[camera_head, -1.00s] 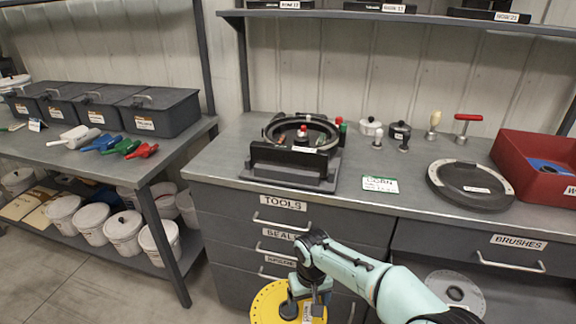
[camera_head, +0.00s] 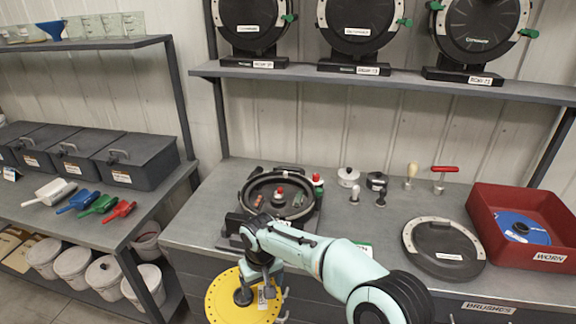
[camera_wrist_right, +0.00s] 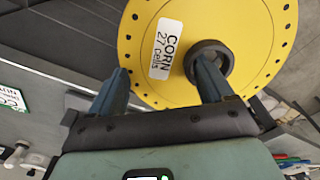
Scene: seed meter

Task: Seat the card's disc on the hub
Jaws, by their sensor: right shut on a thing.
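My right gripper (camera_head: 257,288) is shut on a yellow disc (camera_head: 222,299), low in front of the bench. In the right wrist view the disc (camera_wrist_right: 255,30) has small holes round its rim, a "CORN 27 Cells" label and a black collar (camera_wrist_right: 208,62). One finger of the gripper (camera_wrist_right: 163,68) is at the collar; the exact grip is unclear. The open meter housing (camera_head: 246,199) lies on the bench, with a red-topped part (camera_head: 279,191) at its middle; the hub itself is hard to make out. The green-and-white card (camera_head: 365,250) is mostly hidden behind my arm. My left gripper is out of view.
A round black cover (camera_head: 440,238) lies right of the housing. A red bin (camera_head: 500,255) marked WORN holds a blue disc (camera_head: 522,229). Small knobs and a red-handled tool (camera_head: 444,170) stand behind. The shelf (camera_head: 400,82) with several meters overhangs the bench.

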